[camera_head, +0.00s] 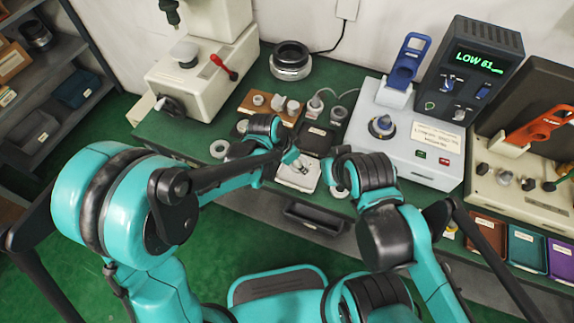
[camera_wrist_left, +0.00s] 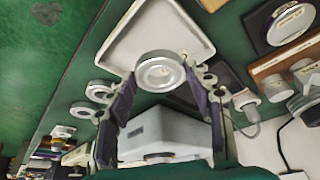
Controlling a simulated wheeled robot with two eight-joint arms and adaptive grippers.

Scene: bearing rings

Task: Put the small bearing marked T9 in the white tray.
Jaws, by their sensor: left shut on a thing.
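My left gripper (camera_head: 290,158) is at the white tray (camera_head: 306,184) in the head view. In the left wrist view its two fingers (camera_wrist_left: 157,88) are shut on a small silver bearing ring (camera_wrist_left: 160,70), one finger on each side. The ring overlaps the near edge of the white tray (camera_wrist_left: 150,22) in that view; I cannot tell if it touches the tray. No T9 mark is readable on it. My right gripper (camera_head: 340,163) is right of the tray, small and partly hidden by its own arm; its jaws are unclear.
More loose rings (camera_wrist_left: 99,90) lie beside the tray. A dark tray (camera_head: 317,138) is behind the white one. A wooden block with pegs (camera_head: 270,106) and a large black-and-silver bearing (camera_head: 291,60) stand farther back. A white tester (camera_head: 410,135) is on the right.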

